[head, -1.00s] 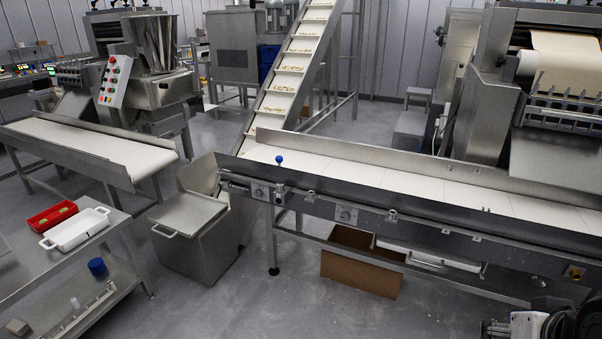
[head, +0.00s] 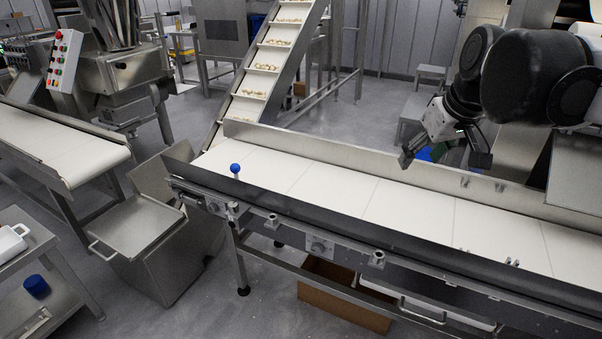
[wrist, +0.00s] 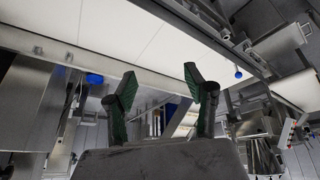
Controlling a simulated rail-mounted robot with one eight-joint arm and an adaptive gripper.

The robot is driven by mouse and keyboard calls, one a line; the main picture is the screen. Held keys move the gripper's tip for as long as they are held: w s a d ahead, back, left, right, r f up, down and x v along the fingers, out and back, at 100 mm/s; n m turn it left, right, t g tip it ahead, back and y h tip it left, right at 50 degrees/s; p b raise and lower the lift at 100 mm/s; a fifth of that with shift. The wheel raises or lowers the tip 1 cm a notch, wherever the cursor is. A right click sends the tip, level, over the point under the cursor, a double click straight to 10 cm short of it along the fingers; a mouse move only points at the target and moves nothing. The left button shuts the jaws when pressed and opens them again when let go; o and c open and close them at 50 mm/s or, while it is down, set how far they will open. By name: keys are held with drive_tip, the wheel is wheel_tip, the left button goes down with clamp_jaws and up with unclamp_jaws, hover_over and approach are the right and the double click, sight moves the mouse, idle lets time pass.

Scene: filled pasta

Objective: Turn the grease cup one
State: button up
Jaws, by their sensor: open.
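Small round metal fittings sit along the near side rail of the belt conveyor (head: 410,203) in the head view. One cylindrical fitting (head: 272,221) is left of the middle and another (head: 377,259) is farther right. They may be grease cups, but I cannot read any label or tell which is number one. My gripper (head: 442,160) is above the far side of the conveyor at the right, apart from these fittings. Its two fingers are spread and empty. They also show spread in the wrist view (wrist: 160,76), with the belt beyond them.
A blue-knobbed lever (head: 235,169) stands at the conveyor's left end. An inclined conveyor (head: 262,70) rises behind it. A steel bin (head: 137,224) and a low table (head: 62,285) are at left. A cardboard box (head: 340,298) sits underneath. The belt's top is clear.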

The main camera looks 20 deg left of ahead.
drive_tip(key=w+a+f+n+g+b, duration=0.1)
drive_tip(key=w+a, duration=0.2)
drive_tip(key=a, duration=0.2)
drive_tip(key=w+a+f+n, duration=0.1)
drive_tip(key=w+a+n, duration=0.15)
drive_tip(key=a, duration=0.35)
drive_tip(key=n+g+y+b, duration=0.2)
drive_tip(key=n+g+b, duration=0.2)
drive_tip(key=n, duration=0.4)
hover_over(234, 204)
drive_tip(key=d, duration=0.4)
wheel_tip(234, 204, down, 22)
drive_tip(key=shift+h, duration=0.3)
drive_tip(key=b+x, duration=0.1)
drive_tip(key=x, duration=0.3)
drive_tip(key=b+x, duration=0.1)
drive_tip(key=x, duration=0.3)
drive_tip(key=b+x, duration=0.1)
drive_tip(key=x, duration=0.4)
drive_tip(key=shift+w+d+f, duration=0.1)
drive_tip(key=shift+w+d, duration=0.05)
drive_tip(key=shift+w, duration=0.15)
drive_tip(key=c, duration=1.1)
drive_tip(key=shift+c, duration=0.2)
